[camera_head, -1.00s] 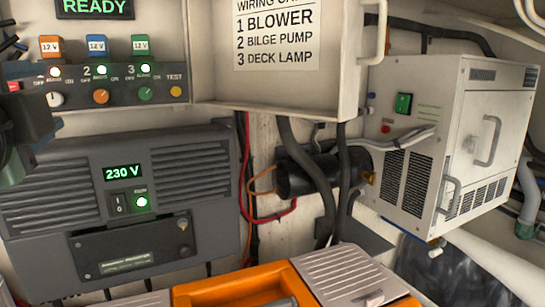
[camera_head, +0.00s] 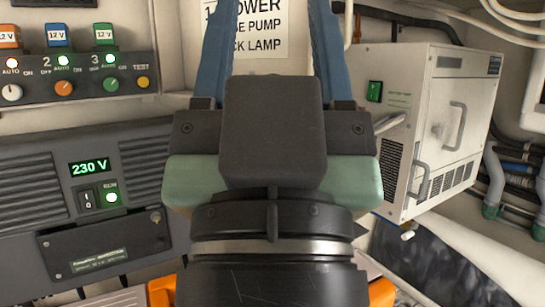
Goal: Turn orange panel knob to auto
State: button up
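The orange knob (camera_head: 64,87) is the middle of three knobs on the grey switch panel (camera_head: 130,82) at the upper left. It sits under the number 2 and OFF, AUTO and ON labels. Its pointer is too small to read surely. A lit green lamp (camera_head: 64,61) is just above it. My gripper (camera_head: 274,25) fills the middle of the view, its two blue fingers pointing up and wide apart. It is open, with nothing seen between the fingers. It is to the right of the knob and not touching it. The fingertips are cut off by the top edge.
A grey 230 V unit (camera_head: 60,190) is below the panel. A white cabinet (camera_head: 440,140) stands at right. An orange case (camera_head: 162,290) lies below.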

aim_at(63, 87)
jog(key=u, duration=0.85)
